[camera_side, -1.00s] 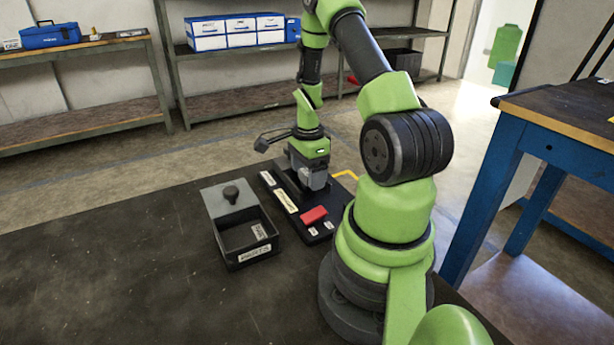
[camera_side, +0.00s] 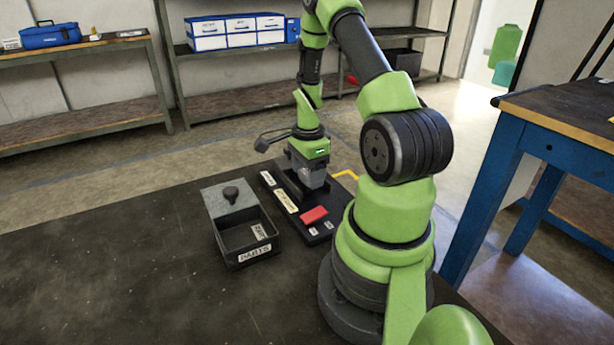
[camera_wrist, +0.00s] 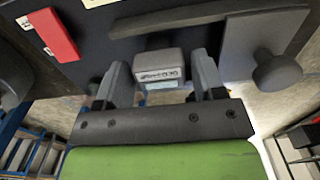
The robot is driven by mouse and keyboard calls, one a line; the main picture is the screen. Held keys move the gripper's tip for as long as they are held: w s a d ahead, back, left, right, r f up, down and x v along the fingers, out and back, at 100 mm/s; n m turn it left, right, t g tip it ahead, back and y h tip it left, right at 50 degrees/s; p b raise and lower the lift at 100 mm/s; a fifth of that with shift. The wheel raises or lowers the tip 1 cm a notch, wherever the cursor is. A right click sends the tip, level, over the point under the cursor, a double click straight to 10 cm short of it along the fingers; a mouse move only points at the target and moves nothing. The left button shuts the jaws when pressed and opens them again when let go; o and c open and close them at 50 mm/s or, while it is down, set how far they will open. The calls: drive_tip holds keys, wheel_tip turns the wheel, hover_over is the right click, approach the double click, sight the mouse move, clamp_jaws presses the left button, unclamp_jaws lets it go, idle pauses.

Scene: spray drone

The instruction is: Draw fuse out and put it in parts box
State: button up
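The fuse (camera_wrist: 158,70), a grey block with a printed label on its end, stands at the dark fuse base (camera_wrist: 92,38) in the wrist view. My gripper (camera_wrist: 160,80) is open, with one finger on each side of the fuse and narrow gaps showing. In the side view my gripper (camera_side: 308,174) is down over the far part of the base, and the fuse is mostly hidden there. The black parts box (camera_side: 246,252) stands left of the base.
A red block (camera_side: 314,215) sits on the near part of the base; it also shows in the wrist view (camera_wrist: 52,33). The dark bench top (camera_side: 120,260) is clear to the left. A blue-framed table (camera_side: 500,170) stands right, with shelves behind.

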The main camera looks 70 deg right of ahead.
drive_tip(key=c, duration=0.9)
drive_tip(key=shift+r, duration=3)
